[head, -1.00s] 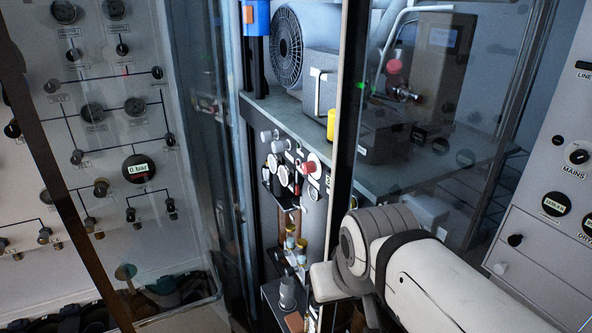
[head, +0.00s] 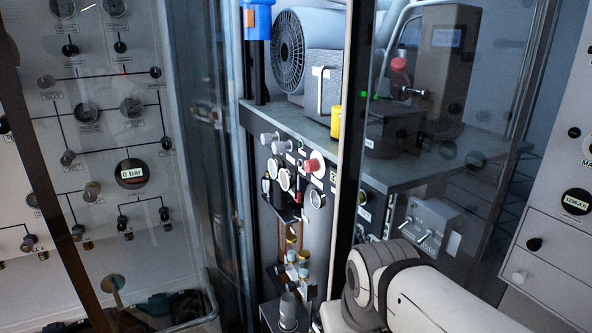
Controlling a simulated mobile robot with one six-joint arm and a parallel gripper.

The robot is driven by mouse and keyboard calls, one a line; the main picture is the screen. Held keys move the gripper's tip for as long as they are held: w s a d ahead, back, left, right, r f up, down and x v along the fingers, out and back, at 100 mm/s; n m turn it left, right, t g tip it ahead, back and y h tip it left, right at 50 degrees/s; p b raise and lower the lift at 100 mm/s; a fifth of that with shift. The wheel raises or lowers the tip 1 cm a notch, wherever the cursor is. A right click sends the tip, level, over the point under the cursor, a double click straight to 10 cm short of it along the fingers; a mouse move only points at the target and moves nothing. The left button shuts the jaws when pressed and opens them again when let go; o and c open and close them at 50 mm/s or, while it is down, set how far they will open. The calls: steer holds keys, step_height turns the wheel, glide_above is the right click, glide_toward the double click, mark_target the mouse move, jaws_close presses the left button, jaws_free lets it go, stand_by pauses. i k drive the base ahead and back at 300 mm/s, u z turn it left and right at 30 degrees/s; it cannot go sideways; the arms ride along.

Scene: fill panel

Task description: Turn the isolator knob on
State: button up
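No knob carries a readable isolator label, so I cannot tell which one it is. A red knob (head: 311,165) sits on the narrow dark-grey panel (head: 318,231) inside the cabinet, beside several round white gauges (head: 284,179). At the right edge, a grey panel carries a dark knob marked "MA...", cut off by the frame. My white arm (head: 420,296) enters from the lower right, in front of the cabinet's lower part. My gripper does not show, and the arm hides part of the area behind it.
A left wall panel (head: 60,110) carries several dark knobs and a "0 bar" display (head: 131,173). Cabinet posts (head: 352,130) and clear panes stand between the areas. A fan-cooled machine (head: 308,60) and a yellow cylinder (head: 336,121) stand on a shelf (head: 400,172).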

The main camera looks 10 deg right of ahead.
mark_target(310, 165)
steer(key=z, duration=3.25)
steer(key=i, duration=0.1)
steer(key=u, duration=1.85)
steer(key=k, duration=1.5)
steer(key=u, duration=1.25)
steer(key=i, duration=1.05)
steer(key=u, duration=0.05)
